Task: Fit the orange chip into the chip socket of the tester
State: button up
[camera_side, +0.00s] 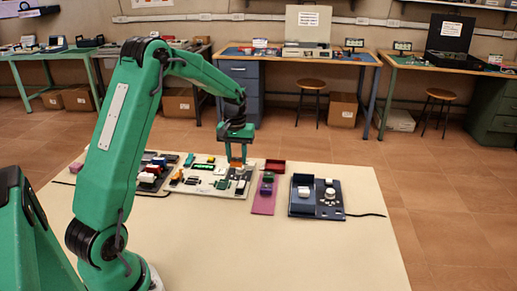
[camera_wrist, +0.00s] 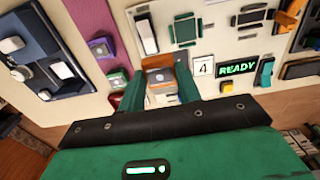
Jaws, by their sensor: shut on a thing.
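The orange chip (camera_wrist: 158,75) is between the two green fingers of my gripper (camera_wrist: 160,84) in the wrist view; its upper face looks partly grey. In the side view, the chip (camera_side: 236,164) shows as a small orange patch below my gripper (camera_side: 237,156), which is shut on it. It is over the right part of the white tester board (camera_side: 207,191). The board carries a green READY display (camera_wrist: 237,67) and a dark green square part with tabs (camera_wrist: 185,30); I cannot tell whether that part is the chip socket. The fingers hide the board under the chip.
Right of the board lies a magenta strip (camera_side: 262,206) with a purple block (camera_side: 266,187) and a red tray (camera_side: 275,164). A dark blue panel (camera_side: 302,209) with white knobs lies farther right. Small blocks crowd the left. The table's front is clear.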

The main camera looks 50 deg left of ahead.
jog(key=s, duration=0.1)
jog(key=s+a, duration=0.1)
jog(key=s, duration=0.1)
jog(key=s+a, duration=0.1)
jog(key=s, duration=0.1)
jog(key=shift+a, duration=0.1)
jog(key=shift+w+f, duration=0.1)
send_over(223, 185)
jog(key=shift+f, duration=3)
jog(key=shift+f, duration=0.7)
dwell(0.4)
jog(key=o, duration=1.3)
jog(key=shift+r, duration=0.15)
jog(key=shift+r, duration=3.65)
